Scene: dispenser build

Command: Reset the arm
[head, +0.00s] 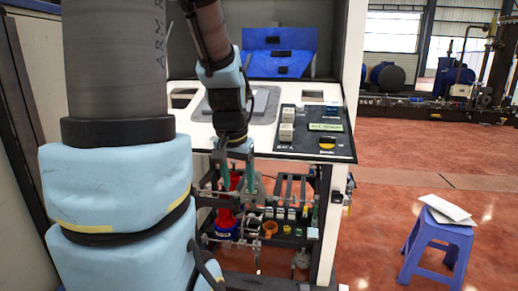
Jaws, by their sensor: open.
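My arm (115,190), with light blue padding, fills the left foreground, and its far part comes down from the top centre. My gripper (237,186) hangs pointing down in front of the white worktop's front edge. Its two greenish fingers are apart, and I see nothing held between them. A red and blue object (227,222) shows behind and below the fingers; I cannot tell its distance from them.
The white worktop (265,142) carries a black panel (316,131) and a blue bin (279,51) at the back. A shelf with several small parts lies below. A blue stool (438,243) with papers stands right on open red floor (395,215).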

